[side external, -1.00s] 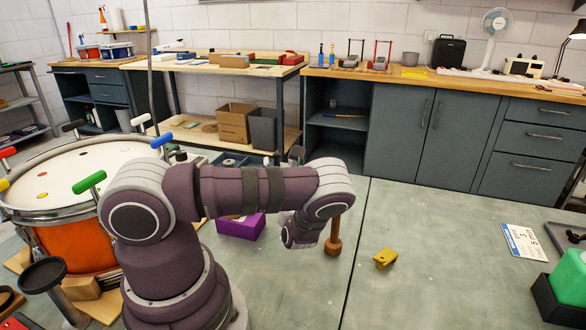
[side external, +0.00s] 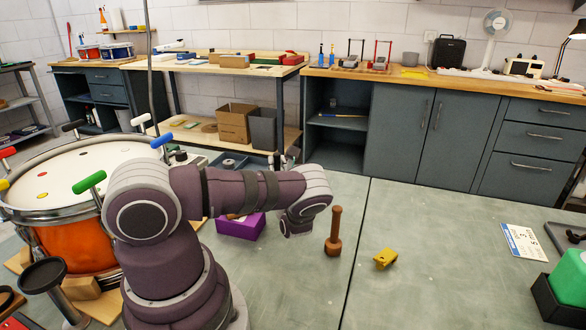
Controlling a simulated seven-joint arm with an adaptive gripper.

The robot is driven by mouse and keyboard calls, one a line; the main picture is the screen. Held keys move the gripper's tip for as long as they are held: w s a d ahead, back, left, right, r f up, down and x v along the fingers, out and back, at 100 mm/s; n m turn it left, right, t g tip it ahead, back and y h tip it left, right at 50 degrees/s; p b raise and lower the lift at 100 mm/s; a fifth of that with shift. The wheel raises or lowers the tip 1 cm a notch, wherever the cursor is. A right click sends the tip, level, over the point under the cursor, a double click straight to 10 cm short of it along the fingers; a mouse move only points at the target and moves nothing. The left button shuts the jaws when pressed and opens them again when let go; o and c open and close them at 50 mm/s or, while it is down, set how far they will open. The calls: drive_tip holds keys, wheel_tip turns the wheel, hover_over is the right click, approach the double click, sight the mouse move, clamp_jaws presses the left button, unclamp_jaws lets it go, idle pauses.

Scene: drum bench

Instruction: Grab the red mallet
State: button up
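My gripper is mostly hidden behind my arm. Small dark parts (side external: 285,160) just above the arm may belong to it. Whether it is open, shut or holding something does not show.
A purple box (side external: 240,227) with something in it sits behind my arm. The bench's right middle is largely clear.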

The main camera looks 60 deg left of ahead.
clamp_jaws()
drive_tip(key=shift+r, duration=0.1)
